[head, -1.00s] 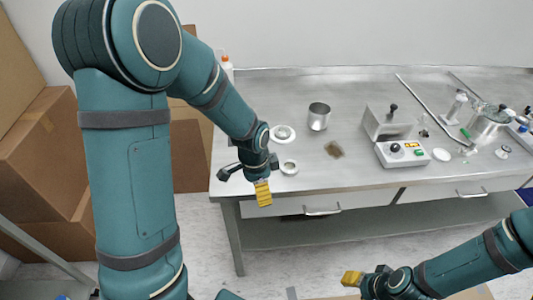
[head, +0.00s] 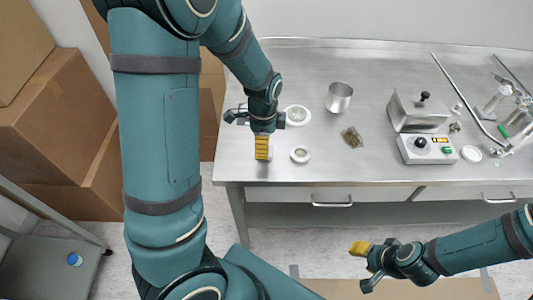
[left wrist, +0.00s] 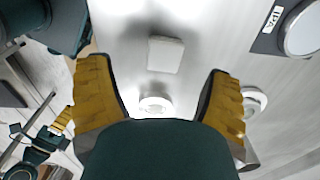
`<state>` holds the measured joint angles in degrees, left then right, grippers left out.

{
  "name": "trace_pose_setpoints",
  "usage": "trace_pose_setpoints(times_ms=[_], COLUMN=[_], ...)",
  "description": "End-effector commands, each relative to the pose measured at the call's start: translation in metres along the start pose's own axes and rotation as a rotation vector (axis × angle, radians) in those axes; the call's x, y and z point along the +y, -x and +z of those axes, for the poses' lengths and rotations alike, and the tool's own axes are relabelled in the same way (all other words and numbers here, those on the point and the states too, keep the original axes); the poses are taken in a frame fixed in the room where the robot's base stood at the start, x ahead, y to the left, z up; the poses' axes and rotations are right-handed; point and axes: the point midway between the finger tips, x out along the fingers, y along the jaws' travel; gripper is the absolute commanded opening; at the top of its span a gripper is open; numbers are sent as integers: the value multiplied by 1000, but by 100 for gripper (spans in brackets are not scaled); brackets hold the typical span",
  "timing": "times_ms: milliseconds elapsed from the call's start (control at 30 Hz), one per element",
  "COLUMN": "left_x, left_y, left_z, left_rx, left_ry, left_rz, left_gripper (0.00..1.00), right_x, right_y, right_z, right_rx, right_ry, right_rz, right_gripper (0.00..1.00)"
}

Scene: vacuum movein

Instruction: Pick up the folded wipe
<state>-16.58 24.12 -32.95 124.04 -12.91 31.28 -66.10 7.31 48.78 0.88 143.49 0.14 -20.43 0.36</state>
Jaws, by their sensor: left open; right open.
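The folded wipe (left wrist: 165,54) is a small white square lying flat on the metal table, seen in the left wrist view beyond and between the spread fingers. I cannot make it out in the head view, where my left arm may hide it. My left gripper (head: 262,148) is open and empty, with yellow finger pads, above the table's front left part. Its two fingers show wide apart in the left wrist view (left wrist: 162,82), not touching the wipe. My right gripper (head: 360,248) is open and empty, low in front of the table.
Two pale rings (head: 300,154) (head: 297,115) lie near my left gripper. A metal cup (head: 339,97), a brownish square (head: 352,137) and a white control box (head: 428,149) stand further right. Cardboard boxes (head: 75,120) are at left.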

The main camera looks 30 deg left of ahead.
Motion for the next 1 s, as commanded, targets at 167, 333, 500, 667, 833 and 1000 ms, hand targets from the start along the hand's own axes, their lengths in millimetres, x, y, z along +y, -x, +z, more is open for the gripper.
trace_pose_setpoints(times_ms=[167,333,500,667,833,1000], left_x=[-2,-7,-6,-7,-7,-7], left_y=[-12,-38,-54,-56,-55,-55], left_z=[-1,-6,-6,-7,-7,-7], left_rx=[-1,-2,-1,1,1,1], left_ry=[0,0,0,0,0,0], left_rz=[0,1,0,-2,-1,-1], left_gripper=[80,80,80,80,66,26], right_x=[1,4,5,5,5,5], right_y=[-3,-11,-14,-14,-14,-14], right_z=[1,4,6,7,7,7], right_rx=[-3,-9,-14,-15,-15,-15], right_ry=[1,3,4,5,5,4], right_rz=[0,-1,-2,-2,-2,-2], right_gripper=[47,47,47,47,47,47])
